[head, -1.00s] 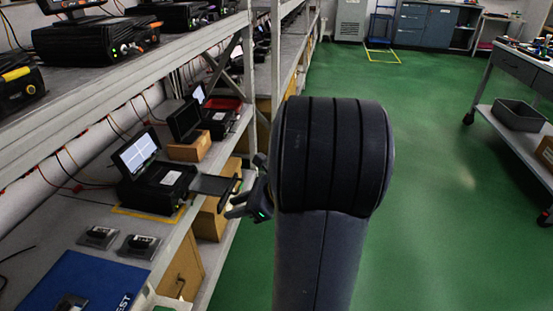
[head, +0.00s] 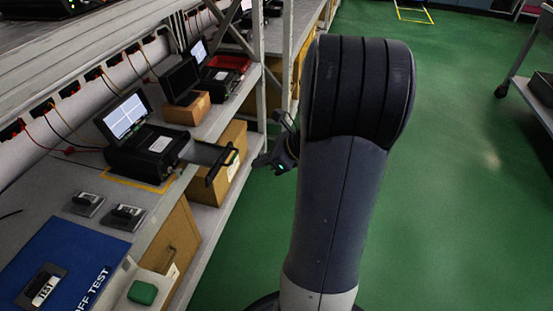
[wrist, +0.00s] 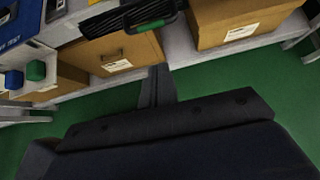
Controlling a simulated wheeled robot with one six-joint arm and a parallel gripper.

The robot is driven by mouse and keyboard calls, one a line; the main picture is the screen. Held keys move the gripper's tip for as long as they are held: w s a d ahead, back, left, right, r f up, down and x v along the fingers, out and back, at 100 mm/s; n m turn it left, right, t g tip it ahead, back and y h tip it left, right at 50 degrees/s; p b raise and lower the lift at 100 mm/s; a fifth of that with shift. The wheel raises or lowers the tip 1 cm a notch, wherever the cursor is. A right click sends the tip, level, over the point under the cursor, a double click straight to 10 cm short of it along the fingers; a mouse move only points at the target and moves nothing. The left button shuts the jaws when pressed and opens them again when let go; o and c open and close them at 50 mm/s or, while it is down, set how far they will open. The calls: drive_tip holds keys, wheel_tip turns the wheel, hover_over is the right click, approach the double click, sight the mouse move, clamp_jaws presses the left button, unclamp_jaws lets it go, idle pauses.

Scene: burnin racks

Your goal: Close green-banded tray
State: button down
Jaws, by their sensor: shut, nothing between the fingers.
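A black bench unit (head: 146,152) with a lit, raised screen stands on the middle shelf. Its dark tray (head: 202,153) is drawn out to the right, over the shelf edge. The tray front has a black handle frame (head: 213,177) with a green mark, and the green band (wrist: 150,25) shows in the wrist view at the top. My gripper (head: 257,162) is just right of the tray front in the head view, seemingly apart from it. In the wrist view my gripper's fingers (wrist: 157,72) are together and empty, below the green band. My arm link hides part of the wrist.
Cardboard boxes (head: 233,145) sit on the lower shelf beneath the tray. A rack upright (head: 260,75) stands behind the gripper. A blue mat (head: 60,262) and a green block (head: 142,292) lie at the front left. The green floor (head: 450,200) is open at right.

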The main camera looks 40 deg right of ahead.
drive_tip(key=shift+w+a+r, duration=0.15)
drive_tip(key=shift+w+a, duration=0.5)
drive_tip(key=shift+w, duration=0.2)
drive_tip(key=shift+w+a+r, duration=0.1)
drive_tip(key=shift+w+a, duration=0.55)
drive_tip(key=shift+w, duration=0.2)
drive_tip(key=p, duration=0.4)
approach(189, 151)
drive_tip(key=x, duration=0.5)
drive_tip(key=shift+w+a+f, duration=0.15)
drive_tip(key=shift+w, duration=0.1)
